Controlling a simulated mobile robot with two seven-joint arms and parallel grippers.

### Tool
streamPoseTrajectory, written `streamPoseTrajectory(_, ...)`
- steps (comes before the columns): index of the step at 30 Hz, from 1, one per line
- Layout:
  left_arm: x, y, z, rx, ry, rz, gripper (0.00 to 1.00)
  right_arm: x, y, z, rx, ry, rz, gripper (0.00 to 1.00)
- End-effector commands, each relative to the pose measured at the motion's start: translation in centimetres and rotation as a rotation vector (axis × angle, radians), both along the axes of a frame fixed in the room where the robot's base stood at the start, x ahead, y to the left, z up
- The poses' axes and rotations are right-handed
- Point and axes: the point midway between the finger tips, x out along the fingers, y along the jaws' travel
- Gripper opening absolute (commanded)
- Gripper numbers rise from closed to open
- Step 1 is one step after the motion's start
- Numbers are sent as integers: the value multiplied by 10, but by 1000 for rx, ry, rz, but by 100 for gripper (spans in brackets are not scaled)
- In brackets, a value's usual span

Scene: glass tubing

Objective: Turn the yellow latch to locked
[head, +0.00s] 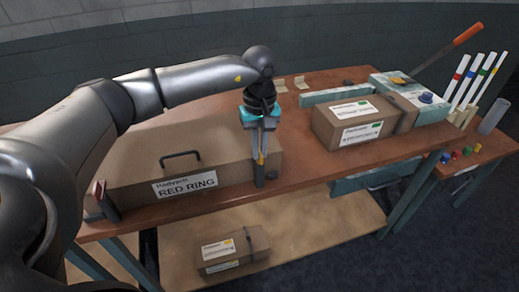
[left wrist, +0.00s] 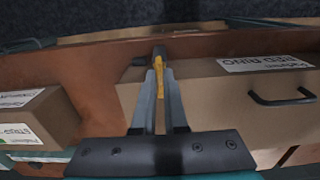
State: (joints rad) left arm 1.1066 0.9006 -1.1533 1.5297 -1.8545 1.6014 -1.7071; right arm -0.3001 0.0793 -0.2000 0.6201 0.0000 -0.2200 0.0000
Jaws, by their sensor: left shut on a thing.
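The yellow latch (head: 261,158) is at the right end of the large brown box (head: 125,165) labelled RED RING. It shows as a narrow yellow strip beside a dark upright bracket (head: 259,179). My left gripper (head: 261,150) reaches down from above and is shut on the latch. In the left wrist view the latch (left wrist: 159,88) lies between the two grey fingers, which hide part of it. I cannot tell from these frames whether it is locked. My right gripper is not in view.
A smaller labelled box (head: 323,128) stands to the right on the brown table (head: 300,165). Another box (head: 233,250) lies on the lower shelf. A black handle (head: 180,156) sticks out of the large box. Colour-banded tubes (head: 470,80) stand at far right.

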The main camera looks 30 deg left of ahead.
Motion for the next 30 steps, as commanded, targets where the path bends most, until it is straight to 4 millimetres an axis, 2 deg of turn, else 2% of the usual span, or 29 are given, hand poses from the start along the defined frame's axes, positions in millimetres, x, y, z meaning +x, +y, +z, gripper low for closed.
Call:
streamPoseTrajectory(16,1,0,2,-1,-3,-23,0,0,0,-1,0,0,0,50)
streamPoseTrajectory(17,1,0,2,-1,-3,-23,13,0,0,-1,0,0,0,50)
streamPoseTrajectory(24,0,0,1,-1,-1,-21,40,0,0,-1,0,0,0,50)
streamPoseTrajectory(30,0,0,0,-1,-1,-21,40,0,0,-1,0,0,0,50)
